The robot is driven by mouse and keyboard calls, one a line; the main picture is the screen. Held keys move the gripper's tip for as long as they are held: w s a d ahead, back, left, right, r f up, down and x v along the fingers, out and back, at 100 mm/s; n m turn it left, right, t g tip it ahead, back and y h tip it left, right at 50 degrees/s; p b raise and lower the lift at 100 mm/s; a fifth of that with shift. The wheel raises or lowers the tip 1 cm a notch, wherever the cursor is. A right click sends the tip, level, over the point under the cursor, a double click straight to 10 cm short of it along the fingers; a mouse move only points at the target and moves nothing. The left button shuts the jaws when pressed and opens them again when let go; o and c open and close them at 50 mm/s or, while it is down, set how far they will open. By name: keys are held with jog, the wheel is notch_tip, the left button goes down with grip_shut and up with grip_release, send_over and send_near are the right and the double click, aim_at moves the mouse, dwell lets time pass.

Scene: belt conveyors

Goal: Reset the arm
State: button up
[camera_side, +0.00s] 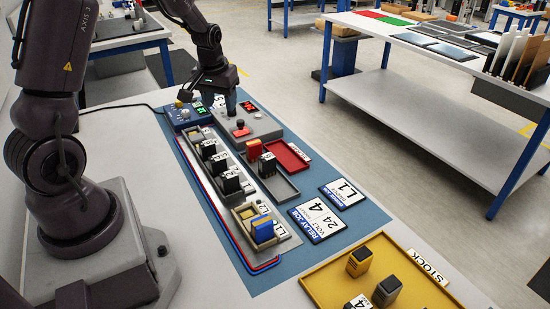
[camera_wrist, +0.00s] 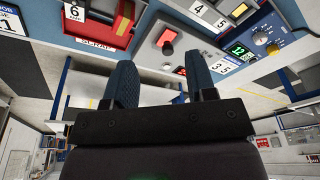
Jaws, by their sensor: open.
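My gripper (camera_side: 231,98) is over the grey control box (camera_side: 258,127) at the far end of the blue mat, pointing down. In the wrist view my gripper (camera_wrist: 161,78) shows two dark blue fingers spread apart with nothing between them. I cannot tell whether the fingers touch the box.
A rail (camera_side: 285,243) holds several black relays and a blue one. Beside it are a dark tray (camera_side: 286,194), a red scrap tray (camera_side: 283,163) and a blue dial box (camera_side: 174,117). A yellow stock tray (camera_side: 330,265) stands front right. Cards lie on the mat.

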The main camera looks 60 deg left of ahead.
jog(key=s+d+r+m+t, duration=0.1)
jog(key=s+d+r+m, duration=0.1)
jog(key=s+d+r, duration=0.2)
jog(key=s+d+r+m+t+h, duration=0.1)
jog(key=s+d+r+m, duration=0.2)
jog(key=d, duration=0.8)
jog(key=s+d+r+m+t, duration=0.2)
jog(key=s+d+r+m, duration=0.1)
jog(key=s+d+r, duration=0.4)
jog(key=shift+d+r+h, duration=0.4)
jog(key=shift+d+r, duration=0.35)
jog(key=shift+r, duration=0.9)
